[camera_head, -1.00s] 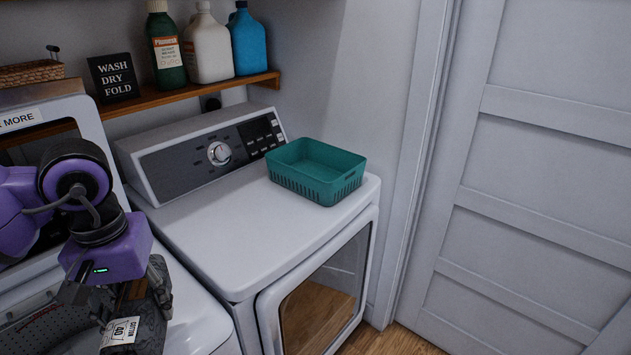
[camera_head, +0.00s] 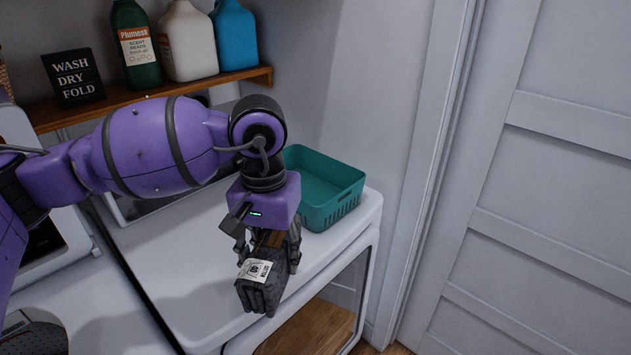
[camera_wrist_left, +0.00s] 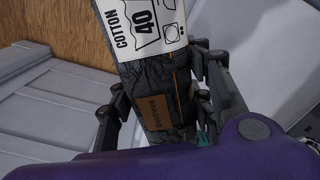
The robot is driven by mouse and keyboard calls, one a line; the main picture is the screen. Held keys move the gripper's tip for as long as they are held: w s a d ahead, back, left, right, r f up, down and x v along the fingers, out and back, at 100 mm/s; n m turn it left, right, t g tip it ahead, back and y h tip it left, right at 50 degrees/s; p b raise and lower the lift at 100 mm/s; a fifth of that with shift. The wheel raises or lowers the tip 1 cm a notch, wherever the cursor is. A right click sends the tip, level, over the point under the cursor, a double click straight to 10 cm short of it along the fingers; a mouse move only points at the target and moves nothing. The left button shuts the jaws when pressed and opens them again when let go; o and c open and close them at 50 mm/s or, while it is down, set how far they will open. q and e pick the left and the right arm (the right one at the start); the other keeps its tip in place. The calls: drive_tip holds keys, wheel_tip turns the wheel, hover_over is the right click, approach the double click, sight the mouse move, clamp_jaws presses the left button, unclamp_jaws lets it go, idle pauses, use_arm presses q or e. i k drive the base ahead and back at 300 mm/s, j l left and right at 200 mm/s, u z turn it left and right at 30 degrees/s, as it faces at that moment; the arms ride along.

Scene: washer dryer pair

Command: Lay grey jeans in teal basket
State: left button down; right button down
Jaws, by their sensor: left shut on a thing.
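The folded grey jeans (camera_head: 258,292) with a white care label hang in my left gripper (camera_head: 267,240), above the front part of the dryer top. In the left wrist view the jeans (camera_wrist_left: 155,90) show a brown patch and the white "COTTON 40" label, between the fingers of the left gripper (camera_wrist_left: 160,85). The teal basket (camera_head: 338,212) stands on the dryer's right side, behind and to the right of the jeans. Its left part is hidden by my arm. The visible inside looks empty. My right gripper is not in view.
The white dryer (camera_head: 185,285) has bare top around the jeans. A wooden shelf (camera_head: 225,80) above holds a green bottle (camera_head: 137,50), a white bottle (camera_head: 188,42), a blue bottle (camera_head: 235,38) and a black sign (camera_head: 72,78). A white panelled door (camera_head: 545,200) is at right.

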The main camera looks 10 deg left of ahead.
sight(306, 196)
drive_tip(key=i+l, duration=0.15)
drive_tip(key=i, duration=1.05)
